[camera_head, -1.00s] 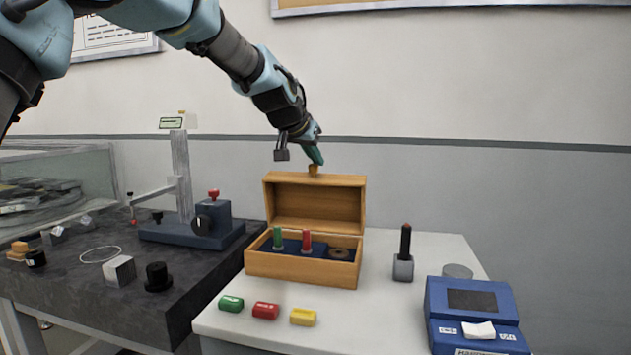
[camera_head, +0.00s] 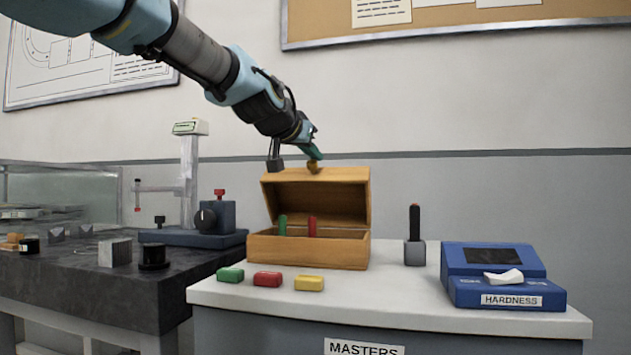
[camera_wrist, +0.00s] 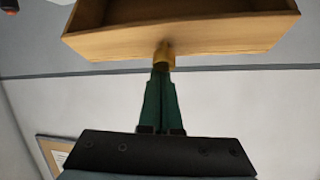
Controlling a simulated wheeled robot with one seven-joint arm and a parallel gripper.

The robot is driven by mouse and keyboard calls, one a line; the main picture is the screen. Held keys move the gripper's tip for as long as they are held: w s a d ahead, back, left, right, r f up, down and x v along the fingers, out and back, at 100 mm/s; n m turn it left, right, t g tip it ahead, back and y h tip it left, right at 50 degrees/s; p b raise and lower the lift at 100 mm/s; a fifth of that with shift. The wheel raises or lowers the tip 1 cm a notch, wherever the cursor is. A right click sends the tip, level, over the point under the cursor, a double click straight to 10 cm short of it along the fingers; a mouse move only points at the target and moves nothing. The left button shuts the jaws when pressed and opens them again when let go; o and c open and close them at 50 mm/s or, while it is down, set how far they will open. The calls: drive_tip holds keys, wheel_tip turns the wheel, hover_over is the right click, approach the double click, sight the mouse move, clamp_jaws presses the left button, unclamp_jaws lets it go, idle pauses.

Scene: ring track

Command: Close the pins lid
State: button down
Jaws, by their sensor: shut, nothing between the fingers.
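The wooden pins box (camera_head: 308,250) stands on the white-topped table. A green pin (camera_head: 283,225) and a red pin (camera_head: 312,227) stand inside. A small brass knob (camera_head: 313,168) sits on the lid's edge. My gripper (camera_head: 316,155) is shut and empty, its green fingertips at the knob. In the wrist view the shut fingers (camera_wrist: 161,75) meet the knob (camera_wrist: 164,52) below the lid edge (camera_wrist: 180,40); whether they press on it is hard to tell.
Green (camera_head: 230,274), red (camera_head: 267,279) and yellow (camera_head: 309,284) blocks lie before the box. A dark pin in a grey holder (camera_head: 414,250) and a blue hardness tester (camera_head: 502,275) stand right. A dark bench (camera_head: 80,275) with a gauge stand (camera_head: 190,180) is left.

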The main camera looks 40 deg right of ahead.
drive_tip(key=shift+s+a+f+t+h+b, duration=0.2)
drive_tip(key=shift+s+a+f+h+b, duration=0.45)
drive_tip(key=shift+b, duration=2.15)
drive_tip(key=shift+s+a+f+t+h+b, duration=0.25)
drive_tip(key=shift+a+f+h+b, duration=0.35)
drive_tip(key=shift+b, duration=2.2)
drive_tip(key=b, duration=0.1)
drive_tip(key=a+b, duration=0.1)
drive_tip(key=shift+s+a+f+h+b, duration=0.1)
drive_tip(key=shift+s+f+h+b, duration=0.15)
drive_tip(key=shift+s+b, duration=0.05)
drive_tip(key=shift+s+a+f+m+b, duration=0.2)
drive_tip(key=shift+m+b, duration=0.1)
drive_tip(key=shift+b, duration=0.45)
drive_tip(key=shift+s+a+f+b, duration=0.1)
drive_tip(key=shift+a+f+b, duration=0.15)
drive_tip(key=shift+b, duration=0.5)
